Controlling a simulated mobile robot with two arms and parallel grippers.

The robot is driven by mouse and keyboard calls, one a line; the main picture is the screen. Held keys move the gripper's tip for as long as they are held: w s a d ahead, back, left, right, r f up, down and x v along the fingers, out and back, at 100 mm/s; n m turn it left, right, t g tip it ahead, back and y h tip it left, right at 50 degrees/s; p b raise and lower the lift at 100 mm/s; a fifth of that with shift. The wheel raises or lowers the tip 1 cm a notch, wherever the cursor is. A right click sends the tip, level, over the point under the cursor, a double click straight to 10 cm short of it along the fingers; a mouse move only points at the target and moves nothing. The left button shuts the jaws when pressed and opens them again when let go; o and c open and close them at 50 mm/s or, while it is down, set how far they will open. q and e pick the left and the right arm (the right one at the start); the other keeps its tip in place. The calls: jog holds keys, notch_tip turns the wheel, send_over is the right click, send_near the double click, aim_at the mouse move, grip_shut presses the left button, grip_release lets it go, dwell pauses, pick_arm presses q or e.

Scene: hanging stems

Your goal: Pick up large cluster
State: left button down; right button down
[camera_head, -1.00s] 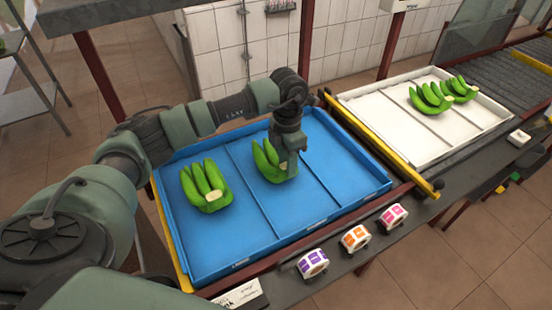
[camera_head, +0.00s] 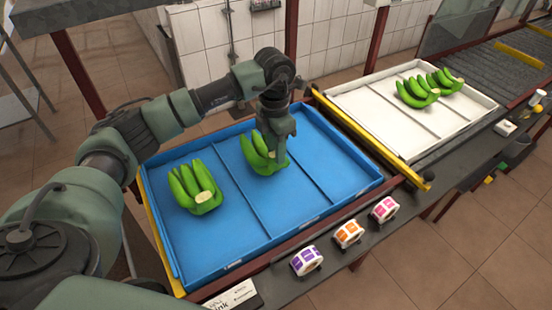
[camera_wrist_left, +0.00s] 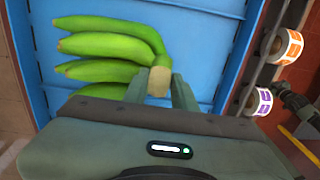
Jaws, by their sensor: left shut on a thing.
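A green banana cluster (camera_head: 259,156) is at the middle compartment of the blue tray (camera_head: 232,232). My left gripper (camera_head: 277,158) comes down over its cut crown and is shut on it. In the left wrist view, the pale crown (camera_wrist_left: 159,82) sits between the two fingers of my left gripper (camera_wrist_left: 160,92), with the green fingers of the cluster (camera_wrist_left: 100,45) pointing left. I cannot tell whether the cluster still touches the tray. Another green cluster (camera_head: 190,185) lies in the tray's left compartment. My right gripper is out of view.
A white tray (camera_head: 452,130) at the right holds two green clusters (camera_head: 417,92) (camera_head: 447,79). A yellow rail (camera_head: 365,138) stands between the trays. Purple, orange and pink label rolls (camera_head: 305,260) (camera_head: 348,234) (camera_head: 384,209) line the front ledge. The blue tray's right compartment is empty.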

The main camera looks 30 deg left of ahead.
pick_arm(q)
notch_tip(320, 180, up, 17)
jog(key=b, duration=0.2)
jog(key=shift+w+f, duration=0.1)
jog(key=shift+f, duration=0.05)
dwell(0.5)
